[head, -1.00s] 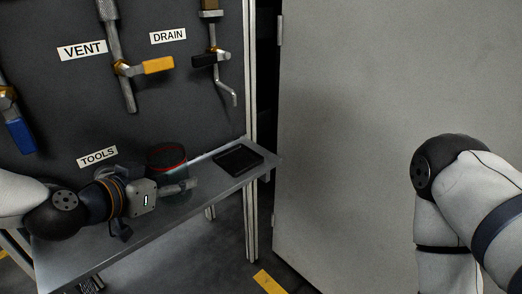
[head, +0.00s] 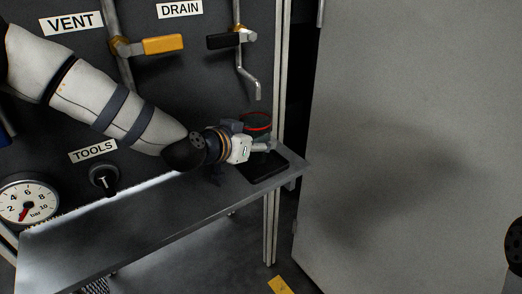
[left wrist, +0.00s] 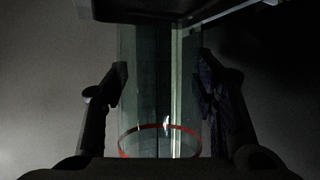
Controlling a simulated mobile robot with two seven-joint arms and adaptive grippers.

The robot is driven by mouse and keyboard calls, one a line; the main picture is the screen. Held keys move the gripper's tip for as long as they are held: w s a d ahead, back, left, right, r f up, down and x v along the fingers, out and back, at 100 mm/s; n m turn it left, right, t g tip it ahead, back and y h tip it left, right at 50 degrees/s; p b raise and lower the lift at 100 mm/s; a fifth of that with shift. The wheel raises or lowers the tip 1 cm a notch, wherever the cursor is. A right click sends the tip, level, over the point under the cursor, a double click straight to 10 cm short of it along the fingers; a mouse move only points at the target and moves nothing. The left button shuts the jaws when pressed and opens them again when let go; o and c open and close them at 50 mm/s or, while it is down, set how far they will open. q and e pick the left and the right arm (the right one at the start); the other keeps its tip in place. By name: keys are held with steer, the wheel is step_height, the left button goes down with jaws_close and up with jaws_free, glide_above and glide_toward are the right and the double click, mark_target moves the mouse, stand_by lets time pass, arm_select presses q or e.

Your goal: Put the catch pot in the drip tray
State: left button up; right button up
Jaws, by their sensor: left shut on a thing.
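The catch pot (head: 257,120), a dark see-through cylinder with a red ring at its rim, is upright at the far right of the shelf. My left gripper (head: 264,146) is shut on it from the front left and hides its lower part. The black drip tray (head: 264,172) lies on the shelf just below and in front of the pot. I cannot tell whether the pot touches the tray. In the left wrist view the clear pot wall (left wrist: 146,85) stands between both fingers.
The metal shelf (head: 130,225) is clear to the left of the tray. The DRAIN valve's bent spout (head: 248,75) hangs just above the pot. A post stands right behind the tray, with a large grey panel (head: 410,110) to the right. A gauge and black knob are at left.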

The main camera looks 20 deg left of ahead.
arm_select(q)
steer(key=shift+w+d, duration=0.15)
steer(key=shift+w, duration=0.35)
steer(key=f, duration=0.3)
steer(key=shift+w+f+b, duration=0.2)
steer(key=shift+f+b, duration=0.15)
steer(key=shift+b, duration=0.05)
steer(key=shift+r, duration=0.25)
steer(key=o, duration=0.8)
steer(key=shift+f, duration=0.25)
steer(key=shift+c, duration=0.2)
steer(key=o, duration=0.4)
steer(key=shift+o, duration=0.2)
arm_select(e)
steer(key=shift+s+f, duration=0.45)
steer(key=shift+f, duration=0.05)
